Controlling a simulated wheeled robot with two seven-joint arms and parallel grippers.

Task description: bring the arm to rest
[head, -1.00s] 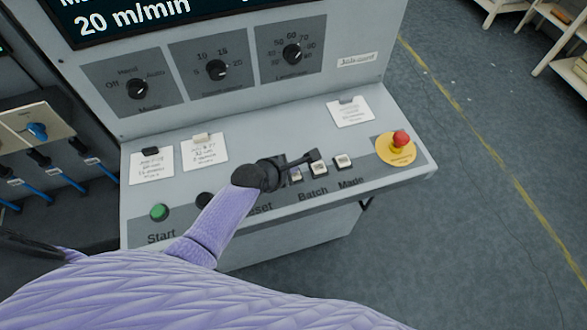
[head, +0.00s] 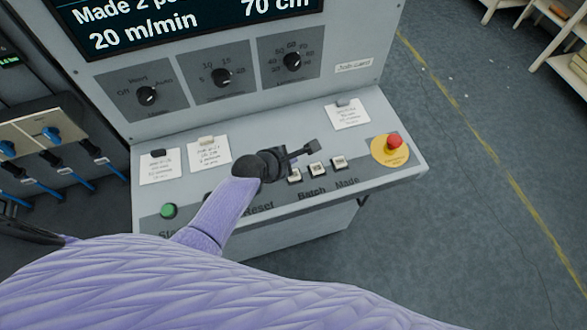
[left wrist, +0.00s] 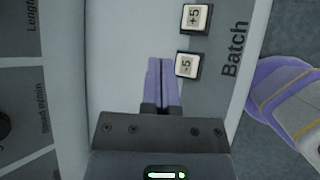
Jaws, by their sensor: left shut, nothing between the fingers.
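My left gripper (head: 311,147) is shut and empty. It hovers over the sloping grey control panel (head: 270,135), just behind the row of small square white buttons. In the left wrist view its two purple fingertips (left wrist: 161,64) lie together beside the "-5" button (left wrist: 187,65), with the "+5" button (left wrist: 196,17) further up. I cannot tell from this angle how high the fingers are above the panel. My left forearm hides part of the panel front around the "Reset" label. My right gripper is not in view.
A red emergency-stop knob (head: 394,141) on a yellow base stands at the panel's right end. A green Start button (head: 168,210) is at the left. Three dials, including the Mode dial (head: 147,96), are on the upright face. Open floor (head: 470,200) lies right.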

